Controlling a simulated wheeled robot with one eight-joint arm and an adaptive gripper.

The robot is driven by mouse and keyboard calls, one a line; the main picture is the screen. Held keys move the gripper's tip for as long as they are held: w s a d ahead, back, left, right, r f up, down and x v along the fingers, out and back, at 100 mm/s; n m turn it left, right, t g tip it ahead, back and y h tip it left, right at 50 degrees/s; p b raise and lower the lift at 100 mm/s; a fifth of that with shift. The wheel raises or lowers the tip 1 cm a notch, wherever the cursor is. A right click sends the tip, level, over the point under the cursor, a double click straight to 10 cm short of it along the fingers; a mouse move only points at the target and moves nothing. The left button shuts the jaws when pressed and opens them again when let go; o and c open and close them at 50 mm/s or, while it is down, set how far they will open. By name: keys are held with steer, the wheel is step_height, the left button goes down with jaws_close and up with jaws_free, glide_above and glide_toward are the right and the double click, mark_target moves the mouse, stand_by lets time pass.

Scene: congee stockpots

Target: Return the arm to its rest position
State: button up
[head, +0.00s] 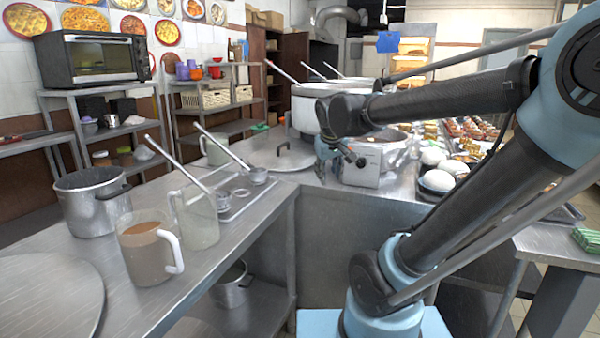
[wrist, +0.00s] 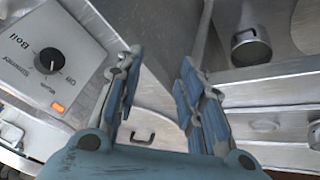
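My gripper (wrist: 160,62) is open, its two blue fingers apart with nothing between them. In the head view my gripper (head: 328,152) hangs at the end of my arm, low in front of the cooker's control box. The arm reaches from the right edge across to the middle of the picture, its forearm roughly level. The control box (head: 362,168) also shows at the left of the wrist view (wrist: 70,50), with a black knob marked Boil, Simmer and Off and a lit orange lamp. The fingers appear apart from the knob.
Large stockpots (head: 318,108) with long handles stand behind my gripper. A jug of brown liquid (head: 145,250), a clear jug (head: 197,222) and a metal pot (head: 92,205) stand on the left counter. White bowls (head: 436,181) stand right of the control box, behind my arm. A lid (head: 283,153) lies nearby.

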steer(key=s+d+f+m+g, duration=0.1)
steer(key=s+d+f+m, duration=0.1)
steer(key=s+d+f, duration=0.3)
steer(key=s+d+f+m+g, duration=0.2)
steer(key=s+d+f, duration=0.3)
steer(key=s+f, duration=0.5)
steer(key=s, duration=0.4)
steer(key=shift+w+f, duration=0.1)
